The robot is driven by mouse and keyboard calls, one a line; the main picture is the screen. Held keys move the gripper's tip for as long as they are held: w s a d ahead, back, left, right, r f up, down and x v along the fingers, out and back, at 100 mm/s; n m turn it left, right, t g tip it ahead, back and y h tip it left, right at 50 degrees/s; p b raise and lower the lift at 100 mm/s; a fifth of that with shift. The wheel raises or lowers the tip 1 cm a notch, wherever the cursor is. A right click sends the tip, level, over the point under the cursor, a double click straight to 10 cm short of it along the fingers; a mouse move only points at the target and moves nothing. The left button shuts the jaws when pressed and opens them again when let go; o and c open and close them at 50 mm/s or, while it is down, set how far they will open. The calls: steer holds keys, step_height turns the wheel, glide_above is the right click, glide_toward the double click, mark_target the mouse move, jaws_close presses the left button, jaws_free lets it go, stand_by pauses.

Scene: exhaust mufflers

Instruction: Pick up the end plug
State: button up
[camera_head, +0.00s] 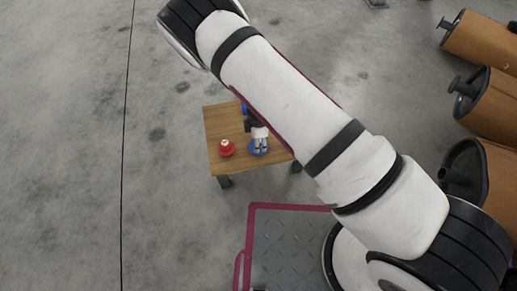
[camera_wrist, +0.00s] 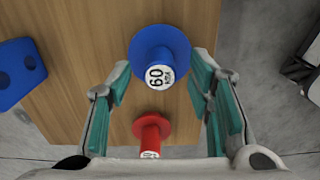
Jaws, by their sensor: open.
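Two flanged plugs stand on the small wooden table (camera_head: 219,117). The blue plug (camera_wrist: 160,45) has a round flange and a white end face marked 60. In the wrist view it lies between and just beyond my fingertips. In the head view the blue plug (camera_head: 251,150) is partly hidden under my gripper (camera_head: 260,144). The red plug (camera_wrist: 151,128) sits nearer the wrist, between the finger bases in the picture; in the head view the red plug (camera_head: 227,149) is left of my gripper. My gripper (camera_wrist: 161,66) is open and empty, with teal pads either side. I cannot tell its height above the blue plug.
A blue block with holes (camera_wrist: 20,70) lies on the table at the left of the wrist view. Brown mufflers (camera_head: 484,42) with dark ends line the right of the head view. Grey concrete floor (camera_head: 60,150) left of the table is clear.

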steer(key=shift+f, duration=0.7)
steer(key=shift+r, duration=0.1)
jaws_close()
